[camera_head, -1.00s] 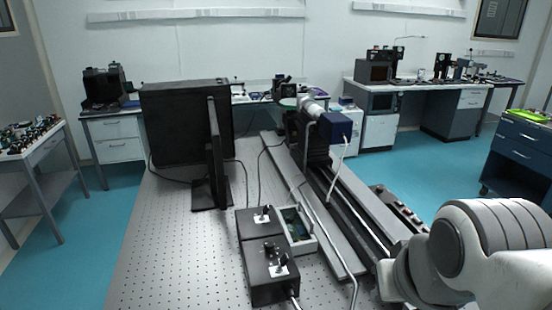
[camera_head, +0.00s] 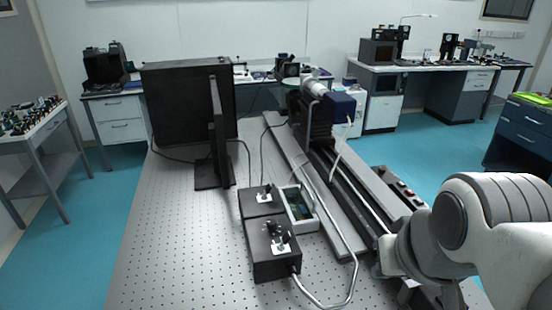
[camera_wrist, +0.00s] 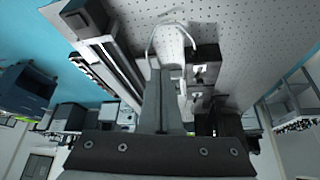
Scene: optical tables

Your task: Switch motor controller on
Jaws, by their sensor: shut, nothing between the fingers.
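Two black control boxes with switches stand end to end on the optical table. The nearer box (camera_head: 272,265) has a knob and a toggle on a white plate. The farther box (camera_head: 258,203) has one toggle on a white plate. I cannot tell which is the motor controller, nor read any switch position. The wrist view shows a black box (camera_wrist: 207,54) with white plates to the right of my gripper (camera_wrist: 163,72). My gripper's fingers are together and empty, apart from the boxes. In the head view my arm is at the lower right and my fingertips are not visible.
An open box with a green circuit board (camera_head: 300,206) sits right of the boxes. A cable loops at their front right. A long rail (camera_head: 350,195) carries a blue-ended camera (camera_head: 341,104). A black monitor (camera_head: 188,105) stands behind left. The perforated tabletop (camera_head: 180,260) is clear at left.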

